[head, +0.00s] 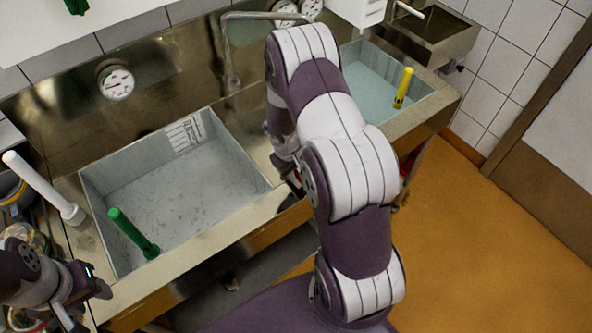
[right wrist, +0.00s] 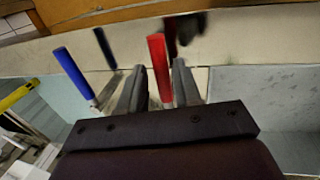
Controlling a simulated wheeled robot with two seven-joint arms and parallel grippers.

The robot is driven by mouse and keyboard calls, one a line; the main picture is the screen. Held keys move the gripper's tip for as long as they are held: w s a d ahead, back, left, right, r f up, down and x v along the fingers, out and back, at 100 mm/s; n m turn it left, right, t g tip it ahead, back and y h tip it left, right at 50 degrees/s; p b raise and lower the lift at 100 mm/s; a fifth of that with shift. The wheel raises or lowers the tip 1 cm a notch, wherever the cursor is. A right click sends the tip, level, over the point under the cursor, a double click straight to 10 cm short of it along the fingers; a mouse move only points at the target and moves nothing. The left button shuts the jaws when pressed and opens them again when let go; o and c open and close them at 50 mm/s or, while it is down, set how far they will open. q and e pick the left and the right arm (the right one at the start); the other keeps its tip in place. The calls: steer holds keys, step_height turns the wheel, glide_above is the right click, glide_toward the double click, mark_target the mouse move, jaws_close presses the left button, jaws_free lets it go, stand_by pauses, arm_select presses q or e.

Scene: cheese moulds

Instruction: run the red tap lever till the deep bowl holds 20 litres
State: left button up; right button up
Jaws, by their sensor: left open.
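The red tap lever (right wrist: 160,70) stands between the two fingers of my right gripper (right wrist: 159,68) in the right wrist view. The fingers are close on both sides of it; contact is unclear. In the head view my right arm hides this lever and gripper. A large left basin (head: 95,200) holds greyish water and has a marked label (head: 185,136) on its back wall. A smaller right basin (head: 432,97) holds bluish water. I cannot tell by depth which is the deep bowl. My left gripper (head: 88,284) is open and empty at the lower left.
A blue lever (right wrist: 74,73) stands left of the red one. A bent spout (head: 229,50) rises behind, near a dial (head: 116,83). The orange floor (head: 470,240) is clear.

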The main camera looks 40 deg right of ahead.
steer(key=shift+o, duration=0.2)
step_height(320, 180, up, 12)
steer(key=a+b, duration=0.1)
steer(key=a, duration=0.1)
steer(key=shift+a+r, duration=0.2)
steer(key=shift+s, duration=0.1)
stand_by(0.9)
